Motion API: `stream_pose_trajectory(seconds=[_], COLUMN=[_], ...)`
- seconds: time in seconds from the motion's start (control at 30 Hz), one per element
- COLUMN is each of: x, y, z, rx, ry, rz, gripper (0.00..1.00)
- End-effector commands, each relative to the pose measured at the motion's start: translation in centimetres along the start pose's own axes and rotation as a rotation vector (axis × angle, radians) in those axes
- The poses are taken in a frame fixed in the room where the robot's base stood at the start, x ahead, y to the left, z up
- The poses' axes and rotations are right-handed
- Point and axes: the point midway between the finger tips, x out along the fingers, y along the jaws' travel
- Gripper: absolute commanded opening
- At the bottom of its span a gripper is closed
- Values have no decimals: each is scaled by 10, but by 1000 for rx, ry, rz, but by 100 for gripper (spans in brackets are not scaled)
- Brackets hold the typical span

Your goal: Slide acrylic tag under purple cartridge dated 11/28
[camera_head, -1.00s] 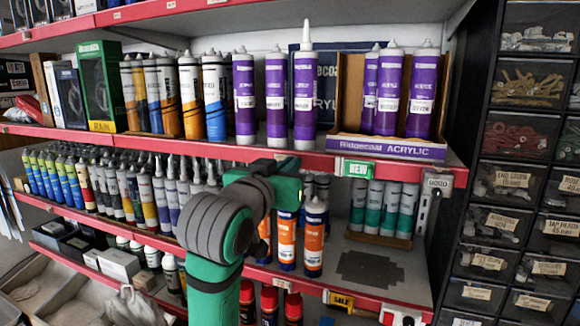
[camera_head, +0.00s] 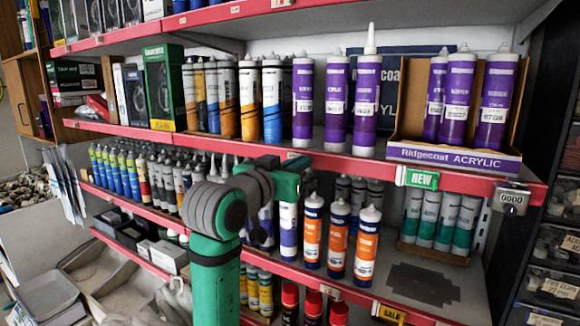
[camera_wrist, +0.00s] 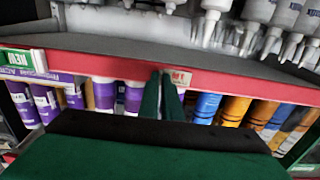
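Three purple cartridges stand in a row on the upper shelf: a left one (camera_head: 303,100), a middle one (camera_head: 336,104) and a right one (camera_head: 367,100) with a tall nozzle. Several more purple cartridges (camera_head: 457,100) stand in a display box. Their white date labels are too small to read surely. My gripper (camera_head: 300,172) is in front of the red shelf rail, below and left of the three. In the wrist view, which looks upside down, its two green fingers (camera_wrist: 160,92) are close together at the rail. A small pale tag (camera_wrist: 179,78) shows beside the fingertips; whether they hold it is unclear.
The display box (camera_head: 455,157) reads "Ridgecoat ACRYLIC". A green "NEW" sign (camera_head: 418,178) and a counter (camera_head: 511,199) hang on the rail. Orange and blue cartridges stand left of the purple row.

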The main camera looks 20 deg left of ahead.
Motion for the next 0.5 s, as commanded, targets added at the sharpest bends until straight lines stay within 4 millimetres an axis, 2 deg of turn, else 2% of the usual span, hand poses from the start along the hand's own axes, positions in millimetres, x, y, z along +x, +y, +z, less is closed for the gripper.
stream_pose_trajectory(seconds=[0.43, 0.5], x=[5, 6], y=[3, 4], z=[0, 0], rx=[-1, -1], ry=[-1, -1], rz=[15, 17], gripper=[0, 19])
